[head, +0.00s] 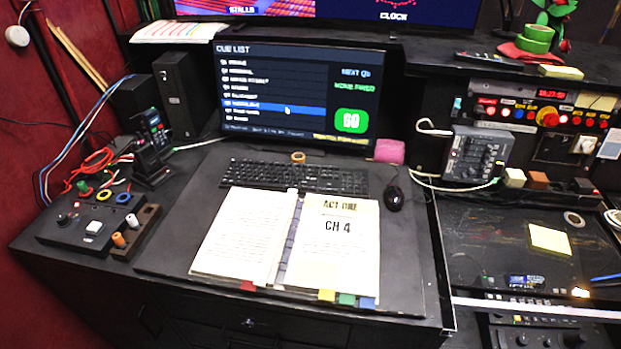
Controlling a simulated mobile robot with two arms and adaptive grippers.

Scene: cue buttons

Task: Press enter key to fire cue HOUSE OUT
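A black keyboard (320,181) lies on the desk behind an open script book (240,240). Its keys are too small for me to tell the enter key apart, and the book's top edge reaches its front edge. The monitor (222,88) behind it shows a cue list with one row highlighted in blue, the words "NONE FIRED" and a green GO box. The row names are too blurred to read surely. Neither my left nor my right gripper is in view.
A mouse (393,198) lies right of the keyboard, with a pink block (389,151) behind it. A small orange ring (298,157) sits at the keyboard's back edge. A button box (85,222) stands left; a grey control box (474,155) stands right.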

